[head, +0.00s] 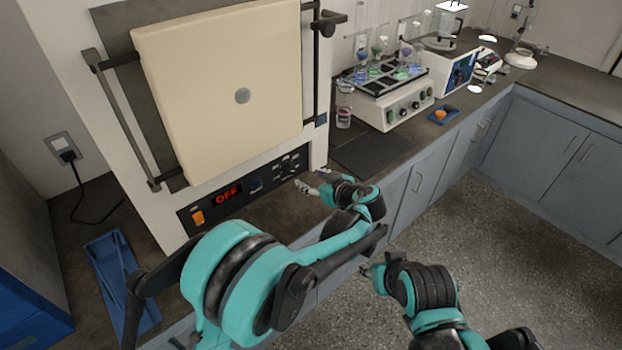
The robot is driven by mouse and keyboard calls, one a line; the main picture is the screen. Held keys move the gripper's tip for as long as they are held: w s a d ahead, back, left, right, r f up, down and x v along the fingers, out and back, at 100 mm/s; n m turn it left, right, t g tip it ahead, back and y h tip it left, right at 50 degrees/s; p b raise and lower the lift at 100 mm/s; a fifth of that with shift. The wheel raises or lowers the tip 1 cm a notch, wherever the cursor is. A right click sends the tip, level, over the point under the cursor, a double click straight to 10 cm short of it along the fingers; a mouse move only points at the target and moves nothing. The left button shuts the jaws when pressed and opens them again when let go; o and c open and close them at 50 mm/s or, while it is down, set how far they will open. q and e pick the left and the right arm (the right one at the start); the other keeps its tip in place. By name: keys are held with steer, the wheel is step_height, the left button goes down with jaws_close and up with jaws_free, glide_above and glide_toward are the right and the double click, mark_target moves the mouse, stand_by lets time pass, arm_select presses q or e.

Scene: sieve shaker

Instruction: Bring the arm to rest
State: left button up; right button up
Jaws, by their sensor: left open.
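My left arm reaches in from the lower left, across the counter in front of a furnace-like unit. My left gripper (312,187) is open and empty. It hangs just off the right end of the unit's control panel (245,187); I cannot tell whether it touches anything. The panel shows a red OFF display (227,195) and an orange switch (198,217). The unit's cream door (225,95) is a large block with a grey round spot.
A dark mat (372,152) and a beaker (343,117) lie right of the unit. Beyond stand a white device (405,103) with several glass vessels, and a blue tray (443,114). A blue tray-like object (112,262) lies at left. Floor (520,240) at right is clear.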

stand_by(0.3)
arm_select(q)
steer(key=s+a+r+m+g+h, duration=0.1)
steer(key=s+a+r+m+g, duration=0.1)
steer(key=s+a, duration=0.45)
steer(key=s+a+r+m+g+h, duration=0.1)
steer(key=s+a+r, duration=0.2)
steer(key=a, duration=0.7)
steer(key=s+a+f+m+h, duration=0.1)
steer(key=s+a+m+h, duration=0.1)
steer(key=s, duration=0.8)
steer(key=s+a+f+m+h, duration=0.1)
steer(key=s+a, duration=0.4)
steer(key=s, duration=0.5)
steer(key=shift+s+f+m+g+h, duration=0.2)
steer(key=shift+f+m+g+h, duration=0.2)
steer(key=shift+f+h, duration=0.35)
steer(key=shift+f, duration=0.1)
